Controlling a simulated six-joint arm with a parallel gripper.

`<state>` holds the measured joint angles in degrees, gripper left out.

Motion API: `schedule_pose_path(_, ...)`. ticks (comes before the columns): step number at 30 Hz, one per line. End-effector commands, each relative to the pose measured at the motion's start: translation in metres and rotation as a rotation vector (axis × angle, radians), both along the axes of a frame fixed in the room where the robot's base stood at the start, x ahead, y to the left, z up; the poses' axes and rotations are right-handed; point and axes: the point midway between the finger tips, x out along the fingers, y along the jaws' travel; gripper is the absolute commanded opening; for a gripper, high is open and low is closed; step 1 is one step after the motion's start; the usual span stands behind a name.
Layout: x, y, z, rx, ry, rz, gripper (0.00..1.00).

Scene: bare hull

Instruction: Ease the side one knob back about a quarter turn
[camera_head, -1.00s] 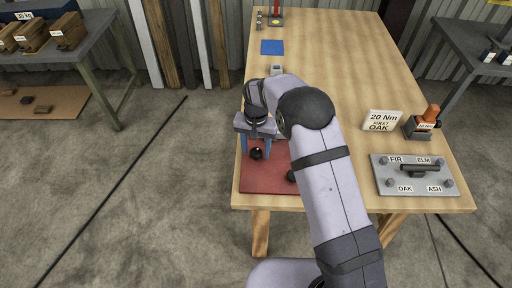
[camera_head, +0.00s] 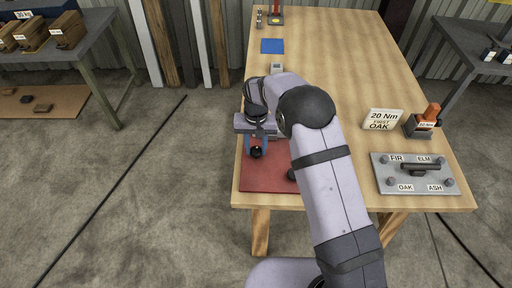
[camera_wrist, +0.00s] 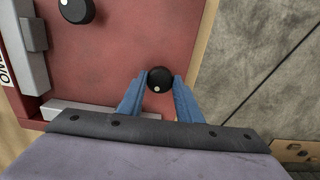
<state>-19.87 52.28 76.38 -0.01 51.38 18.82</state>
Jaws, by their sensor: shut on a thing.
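A black round knob (camera_wrist: 160,79) with a white dot near its lower edge sits at the side edge of the red panel (camera_wrist: 108,60) in the wrist view. My gripper (camera_wrist: 159,84) has its two blue fingers shut on this knob, one on each side. In the head view the same knob (camera_head: 256,152) shows between the fingers of my gripper (camera_head: 256,148). A second black knob (camera_wrist: 76,10) with a white dot stands on the panel, clear of the fingers. It is partly hidden by my arm in the head view (camera_head: 291,175).
A grey plate (camera_head: 414,186) labelled FIR, ELM, OAK and ASH lies to the right. Behind it are a "20 Nm FIRST OAK" card (camera_head: 382,120) and an orange-handled tool in a holder (camera_head: 428,118). A blue square (camera_head: 272,46) lies farther back. The table's middle is clear.

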Motion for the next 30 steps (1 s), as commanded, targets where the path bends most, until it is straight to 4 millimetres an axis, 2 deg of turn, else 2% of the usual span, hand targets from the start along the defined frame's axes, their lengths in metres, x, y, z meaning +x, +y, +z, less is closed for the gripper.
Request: schedule_pose_path(30, 0.0015, -0.0004, 0.0015, 0.000, -0.003, 0.956, 0.09)
